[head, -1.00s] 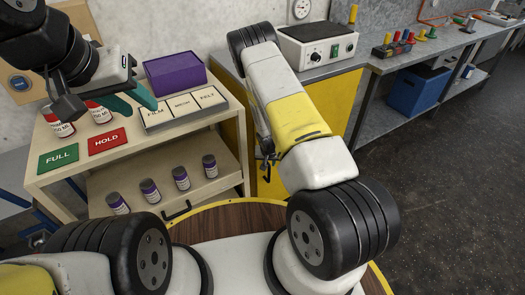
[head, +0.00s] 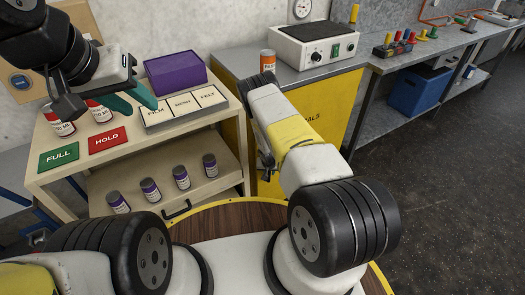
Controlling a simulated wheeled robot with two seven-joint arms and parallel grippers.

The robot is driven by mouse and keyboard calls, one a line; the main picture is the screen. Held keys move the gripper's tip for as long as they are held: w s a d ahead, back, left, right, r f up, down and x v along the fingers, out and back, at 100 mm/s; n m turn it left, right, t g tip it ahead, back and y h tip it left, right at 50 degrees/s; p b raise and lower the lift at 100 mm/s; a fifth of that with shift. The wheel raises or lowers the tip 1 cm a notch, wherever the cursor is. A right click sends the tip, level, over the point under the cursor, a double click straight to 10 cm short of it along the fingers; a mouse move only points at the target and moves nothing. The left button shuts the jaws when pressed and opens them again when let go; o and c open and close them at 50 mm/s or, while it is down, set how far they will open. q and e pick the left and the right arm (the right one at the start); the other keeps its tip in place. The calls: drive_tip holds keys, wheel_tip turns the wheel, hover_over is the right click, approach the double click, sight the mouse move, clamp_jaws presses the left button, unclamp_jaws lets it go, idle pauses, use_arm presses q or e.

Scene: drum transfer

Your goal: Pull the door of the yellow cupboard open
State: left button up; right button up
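The yellow cupboard (head: 341,107) stands behind my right arm, under a grey top. Its front carries dark lettering, partly covered by my arm. The visible part of the door looks flush with the front; its handle cannot be made out clearly. My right gripper (head: 266,162) is mostly hidden by my own arm, low in front of the cupboard's left part. Whether it touches the door or is open cannot be told. My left gripper (head: 132,99) has teal fingers apart and empty, above the beige cart, away from the cupboard.
A white device (head: 315,45) and an orange-and-white jar (head: 268,61) stand on the cupboard's top. The beige cart (head: 66,178) at left holds a purple box (head: 175,75), labelled plates and several jars. A blue bin (head: 414,92) sits under the right bench. The right floor is clear.

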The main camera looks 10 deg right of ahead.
clamp_jaws()
idle(1.4)
